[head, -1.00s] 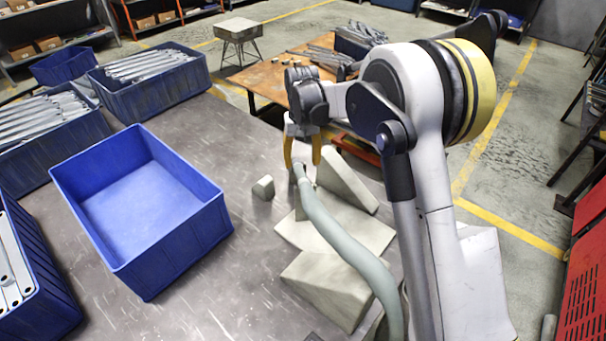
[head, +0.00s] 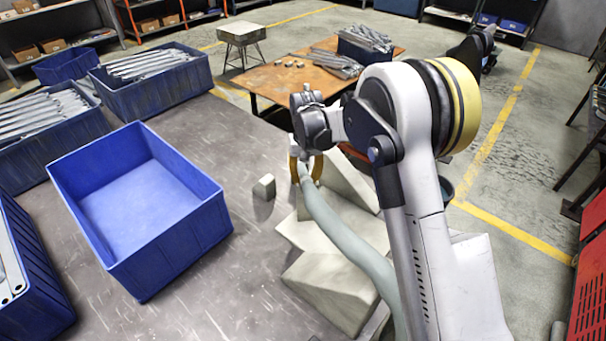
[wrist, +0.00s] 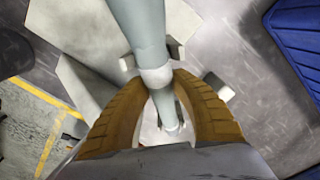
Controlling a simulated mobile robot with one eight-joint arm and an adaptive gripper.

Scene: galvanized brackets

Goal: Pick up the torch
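The torch (head: 335,222) is a long, curved grey-green tube among pale blocks on the grey work surface. Its narrow end points up at my gripper (head: 305,178). In the wrist view the torch (wrist: 143,30) runs down from the top edge, with a white collar (wrist: 156,76) between the yellow-brown fingertips of my gripper (wrist: 162,80). The fingers bow outward and their tips press in from both sides at the collar, so the gripper looks shut on it. The thinner part passes on between the fingers. Whether the torch is clear of its support cannot be told.
Pale angular blocks (head: 330,285) lie under and beside the torch. A small block (head: 265,186) stands to their left. An empty blue bin (head: 180,245) is further left, with bare surface between. Bins of metal brackets (head: 155,90) and a rusty table (head: 275,78) stand behind.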

